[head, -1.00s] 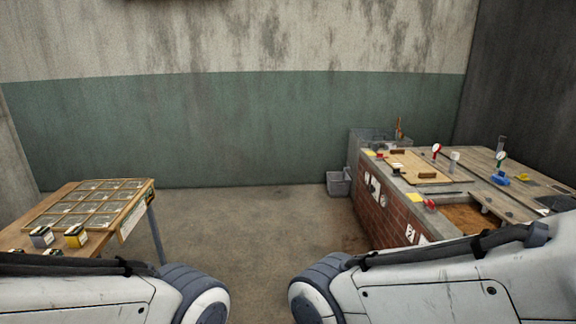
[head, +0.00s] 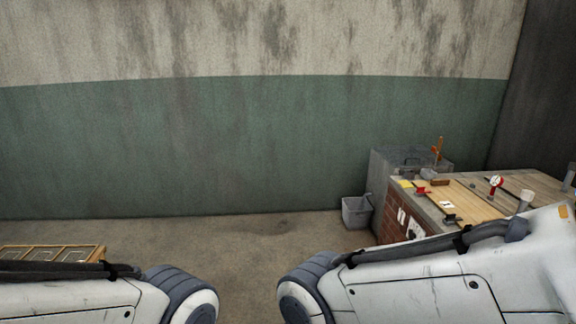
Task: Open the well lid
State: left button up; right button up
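A grey box-like block (head: 388,172) stands in the back right against the wall, behind the brick counter. Its top looks dark, with a thin dark bar-like shape on it; I cannot tell for sure whether this is the well lid. A flat wooden board (head: 465,205) lies on the counter with a small brown block at its far edge. My left and right arms cross the bottom of the head view, but both grippers are out of the picture.
The brick counter (head: 388,226) carries a red-rimmed gauge (head: 495,183) and small tools. A grey bin (head: 356,212) stands on the floor beside it. A wooden table with a gridded top (head: 70,252) is at lower left. The floor (head: 220,240) between is clear.

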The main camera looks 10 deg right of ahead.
aim_at(400, 156)
jog(key=z, duration=0.1)
jog(key=i, duration=2)
jog(key=z, duration=0.55)
jog(key=i, duration=2.05)
jog(key=z, duration=0.6)
jog(key=i, duration=1.15)
jog(key=z, duration=0.1)
